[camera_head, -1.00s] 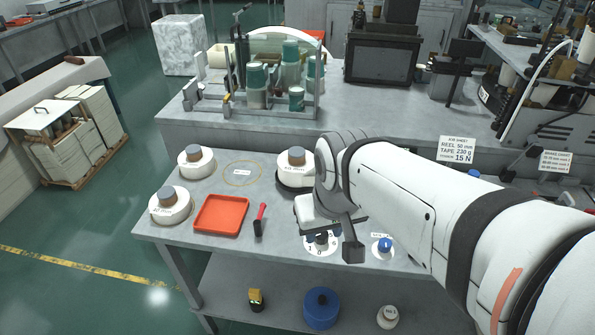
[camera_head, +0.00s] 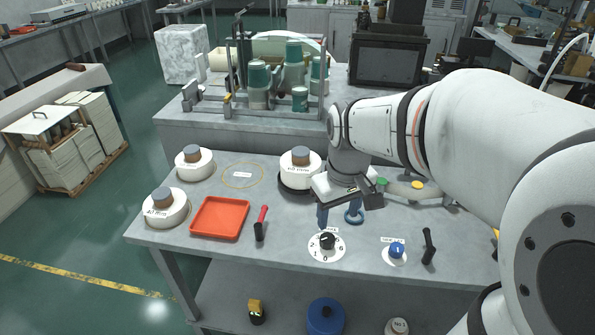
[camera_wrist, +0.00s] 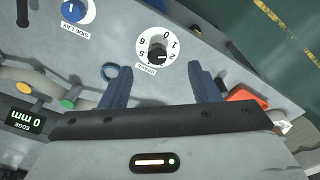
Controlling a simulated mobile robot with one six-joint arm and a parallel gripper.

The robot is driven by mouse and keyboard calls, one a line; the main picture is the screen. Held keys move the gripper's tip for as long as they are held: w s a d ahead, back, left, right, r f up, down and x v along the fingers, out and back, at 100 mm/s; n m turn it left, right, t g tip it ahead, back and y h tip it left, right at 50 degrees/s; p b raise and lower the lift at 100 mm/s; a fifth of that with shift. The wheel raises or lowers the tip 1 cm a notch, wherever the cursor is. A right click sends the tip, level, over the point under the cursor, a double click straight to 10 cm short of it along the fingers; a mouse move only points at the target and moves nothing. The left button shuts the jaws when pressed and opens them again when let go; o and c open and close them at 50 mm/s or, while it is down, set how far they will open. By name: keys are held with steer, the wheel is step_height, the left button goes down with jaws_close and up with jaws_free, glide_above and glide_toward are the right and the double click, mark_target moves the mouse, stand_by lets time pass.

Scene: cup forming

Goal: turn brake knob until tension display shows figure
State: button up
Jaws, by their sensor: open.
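The brake knob (camera_head: 327,241) is a black knob on a white numbered dial, on the grey table in front of my gripper. In the wrist view the knob (camera_wrist: 157,53) shows a pale mark that appears to point towards the 2. My gripper (camera_wrist: 160,80) is open and empty, its blue fingers spread wide. In the wrist view the knob lies ahead, between the lines of the fingers and apart from them. In the head view my gripper (camera_head: 338,213) is just behind the dial. I cannot make out a tension display or a tension reading.
A blue side lay knob (camera_head: 396,251) and a black lever (camera_head: 428,247) stand right of the dial. A blue ring (camera_wrist: 110,71) is near one finger. An edge display (camera_wrist: 25,118) reads 0 mm.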

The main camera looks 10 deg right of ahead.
steer(key=n+g+b, duration=0.1)
steer(key=n+b, duration=0.1)
glide_above(327, 237)
step_height(327, 237, down, 6)
steer(key=shift+r, duration=0.1)
step_height(327, 237, down, 7)
steer(key=shift+f+b, duration=0.15)
steer(key=shift+b, duration=0.3)
steer(key=shift+c, duration=0.5)
steer(key=c, duration=0.9)
